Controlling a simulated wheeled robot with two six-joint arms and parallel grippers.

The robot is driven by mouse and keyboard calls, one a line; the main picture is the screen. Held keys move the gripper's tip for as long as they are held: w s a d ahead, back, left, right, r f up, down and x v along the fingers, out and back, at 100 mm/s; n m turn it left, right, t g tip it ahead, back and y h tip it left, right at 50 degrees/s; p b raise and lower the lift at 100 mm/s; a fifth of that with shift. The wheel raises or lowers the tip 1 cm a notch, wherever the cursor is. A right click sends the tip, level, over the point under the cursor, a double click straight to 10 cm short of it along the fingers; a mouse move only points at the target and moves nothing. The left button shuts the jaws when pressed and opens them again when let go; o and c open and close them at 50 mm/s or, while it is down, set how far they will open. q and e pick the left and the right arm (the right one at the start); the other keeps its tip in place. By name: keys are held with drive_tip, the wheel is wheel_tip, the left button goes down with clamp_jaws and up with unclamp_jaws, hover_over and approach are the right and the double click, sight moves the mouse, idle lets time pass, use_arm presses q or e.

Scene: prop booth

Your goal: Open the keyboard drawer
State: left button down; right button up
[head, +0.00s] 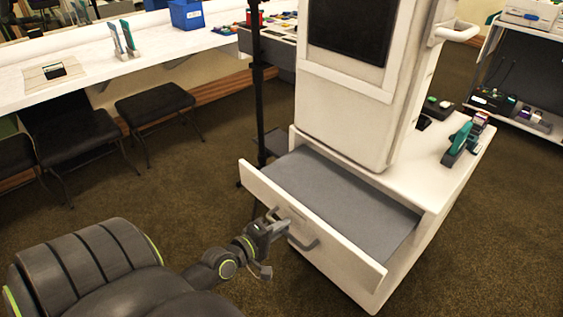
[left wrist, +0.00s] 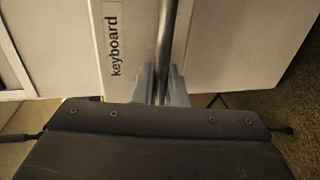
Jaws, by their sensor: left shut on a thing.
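The keyboard drawer (head: 345,240) is a white-fronted drawer with a grey inner floor, in the white cabinet at the middle right of the head view. It stands partly pulled out, and no objects show on its floor. Its grey bar handle (head: 305,243) is on the front face. My left gripper (head: 279,226) is shut on the handle near its left end. In the left wrist view the fingers (left wrist: 161,86) close around the handle bar (left wrist: 167,40), beside a label reading "keyboard" (left wrist: 116,45). My right gripper is not in view.
A tall white unit with a dark screen (head: 348,25) stands on the cabinet. A thin black stand (head: 257,90) rises left of the drawer. Black stools (head: 153,104) sit under a white counter (head: 90,65) at the back left. Carpet in front of the drawer is clear.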

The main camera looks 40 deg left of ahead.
use_arm(q)
drive_tip(key=c, duration=1.6)
unclamp_jaws()
